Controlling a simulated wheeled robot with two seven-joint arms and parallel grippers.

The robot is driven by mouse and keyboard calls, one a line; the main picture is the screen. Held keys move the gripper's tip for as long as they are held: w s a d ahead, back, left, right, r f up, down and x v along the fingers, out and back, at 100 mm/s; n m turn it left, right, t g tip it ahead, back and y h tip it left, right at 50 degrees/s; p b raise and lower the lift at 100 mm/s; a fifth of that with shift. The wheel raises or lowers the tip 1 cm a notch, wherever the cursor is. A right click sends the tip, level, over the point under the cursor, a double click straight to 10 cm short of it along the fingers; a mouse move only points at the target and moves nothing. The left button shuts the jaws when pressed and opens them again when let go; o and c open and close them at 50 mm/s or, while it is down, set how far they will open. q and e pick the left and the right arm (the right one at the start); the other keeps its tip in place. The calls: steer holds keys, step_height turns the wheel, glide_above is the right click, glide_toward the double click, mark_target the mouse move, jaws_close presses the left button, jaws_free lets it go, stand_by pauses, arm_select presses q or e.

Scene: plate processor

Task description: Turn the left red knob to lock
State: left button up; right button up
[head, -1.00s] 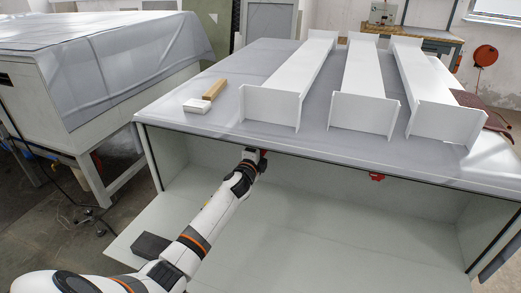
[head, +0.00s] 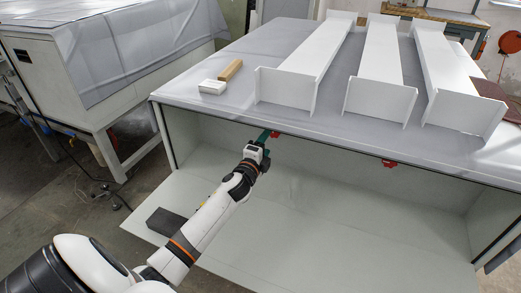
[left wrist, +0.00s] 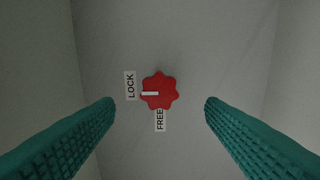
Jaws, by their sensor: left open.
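The left red knob (head: 275,134) sits under the front edge of the table top. In the left wrist view the knob (left wrist: 165,88) is lobed and has a white mark pointing left, towards the LOCK label (left wrist: 130,85). The FREE label (left wrist: 160,120) is below it. My left gripper (head: 266,137) is open and empty, with its green fingers (left wrist: 160,103) apart on either side of the knob in the wrist picture and not touching it. A second red knob (head: 389,163) is farther right under the same edge. My right gripper is not in view.
Three long white channel pieces (head: 383,60) lie on the grey table top (head: 225,103). A white block (head: 212,87) and a wooden block (head: 231,69) lie at its left. A dark block (head: 166,222) rests on the lower panel (head: 225,225). A covered bench (head: 120,45) stands left.

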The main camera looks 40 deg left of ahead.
arm_select(q)
steer(key=shift+v, duration=1.9)
